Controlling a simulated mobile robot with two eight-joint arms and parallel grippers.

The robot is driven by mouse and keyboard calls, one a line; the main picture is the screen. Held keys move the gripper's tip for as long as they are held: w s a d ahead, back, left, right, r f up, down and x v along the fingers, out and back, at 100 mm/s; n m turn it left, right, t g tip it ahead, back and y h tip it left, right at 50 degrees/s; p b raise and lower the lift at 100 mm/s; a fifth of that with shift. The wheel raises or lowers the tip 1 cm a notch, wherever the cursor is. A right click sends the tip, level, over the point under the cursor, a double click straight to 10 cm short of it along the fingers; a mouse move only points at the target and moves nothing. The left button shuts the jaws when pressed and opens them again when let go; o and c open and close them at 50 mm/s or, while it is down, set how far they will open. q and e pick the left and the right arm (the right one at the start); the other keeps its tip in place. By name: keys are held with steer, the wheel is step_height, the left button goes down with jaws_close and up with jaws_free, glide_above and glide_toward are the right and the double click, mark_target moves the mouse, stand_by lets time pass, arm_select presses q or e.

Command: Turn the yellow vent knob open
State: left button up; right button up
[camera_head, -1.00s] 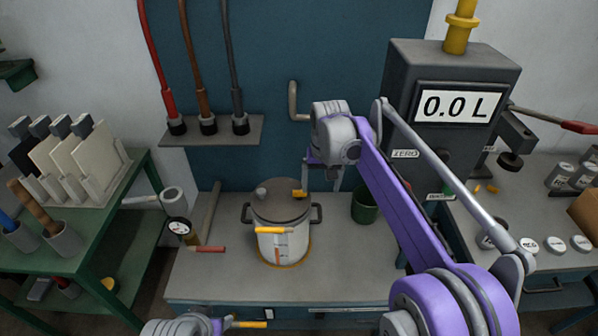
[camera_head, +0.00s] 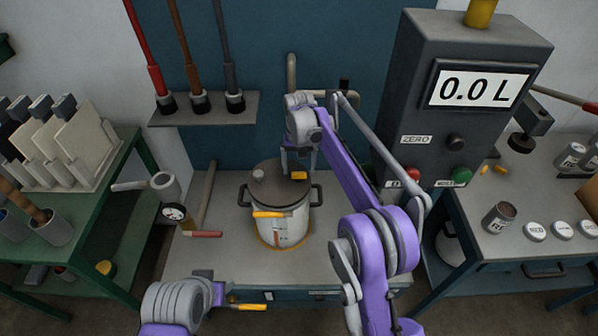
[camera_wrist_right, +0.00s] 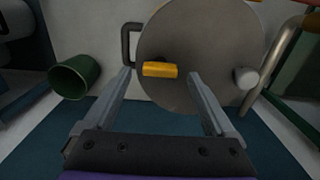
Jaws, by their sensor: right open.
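The yellow vent knob (camera_head: 299,175) is a small bar on the grey lid (camera_head: 272,183) of the white pot (camera_head: 290,230), near the lid's right side. It also shows in the right wrist view (camera_wrist_right: 160,70), lying crosswise between the fingertips. My right gripper (camera_head: 299,163) is open above it, one finger on each side (camera_wrist_right: 160,76), with gaps left and right and nothing held. The height gap between fingers and knob is hard to judge. My left gripper (camera_head: 217,293) is low at the bench's front edge; its jaws are not clear.
A yellow handle (camera_head: 268,214) sticks out on the pot's front. A round grey lid knob (camera_head: 258,175) stands left of the vent. A green cup (camera_wrist_right: 75,77) is beside the pot. A gauge (camera_head: 174,212) stands left, and a display box (camera_head: 470,90) right.

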mark_target(299, 176)
steer(key=shift+f, duration=1.1)
steer(key=c, duration=1.4)
